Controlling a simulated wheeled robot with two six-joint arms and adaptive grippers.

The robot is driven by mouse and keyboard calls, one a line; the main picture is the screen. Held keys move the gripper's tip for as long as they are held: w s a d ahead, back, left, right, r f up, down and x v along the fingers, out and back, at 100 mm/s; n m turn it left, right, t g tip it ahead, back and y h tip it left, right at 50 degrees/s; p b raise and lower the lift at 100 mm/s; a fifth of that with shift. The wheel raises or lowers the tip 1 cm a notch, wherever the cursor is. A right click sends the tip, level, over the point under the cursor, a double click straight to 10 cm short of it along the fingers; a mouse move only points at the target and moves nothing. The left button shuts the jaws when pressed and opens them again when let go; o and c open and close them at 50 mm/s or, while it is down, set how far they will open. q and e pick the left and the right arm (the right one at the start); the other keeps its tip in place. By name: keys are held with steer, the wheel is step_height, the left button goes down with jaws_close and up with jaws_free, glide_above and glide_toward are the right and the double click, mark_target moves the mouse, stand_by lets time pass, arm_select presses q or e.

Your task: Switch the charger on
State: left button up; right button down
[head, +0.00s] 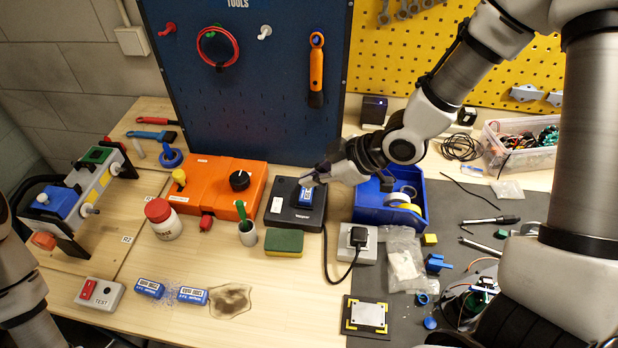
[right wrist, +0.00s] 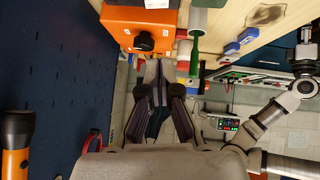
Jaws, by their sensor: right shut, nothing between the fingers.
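The charger (head: 281,211) is a dark box on the bench in the head view, with a blue battery (head: 305,197) standing in its top. A black cable runs from it to a black plug (head: 358,237) on a grey socket box (head: 366,255). My right gripper (head: 309,180) is shut and empty at the battery's upper end, over the back of the charger; I cannot tell whether it touches. Its closed fingers (right wrist: 160,80) show in the right wrist view, where I cannot make out the charger. The charger's switch is not clear. My left arm is at the left edge, its gripper outside the picture.
An orange box with a black knob (head: 240,181) stands left of the charger, a sponge (head: 284,243) in front and a blue bin (head: 391,212) to the right. Two blue batteries (head: 193,296) (head: 150,288) lie near the front. The blue tool board (head: 240,90) rises behind.

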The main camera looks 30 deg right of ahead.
steer(key=shift+w+d+b, duration=0.45)
steer(key=shift+w+b, duration=0.2)
steer(key=shift+b, duration=0.3)
glide_above(277, 205)
steer(key=d, duration=0.1)
steer(key=f, duration=0.7)
steer(key=shift+s+d+p, duration=0.1)
steer(key=shift+s+p, duration=0.1)
steer(key=shift+p, duration=0.15)
step_height(277, 205, down, 3)
steer(key=shift+w+d+r+p, duration=0.1)
steer(key=shift+d+r+p, duration=0.05)
steer(key=shift+p, duration=0.15)
steer(key=shift+w+d+f, duration=0.1)
steer(key=shift+d+f, duration=0.1)
steer(key=shift+f, duration=0.35)
steer(key=shift+a, duration=0.1)
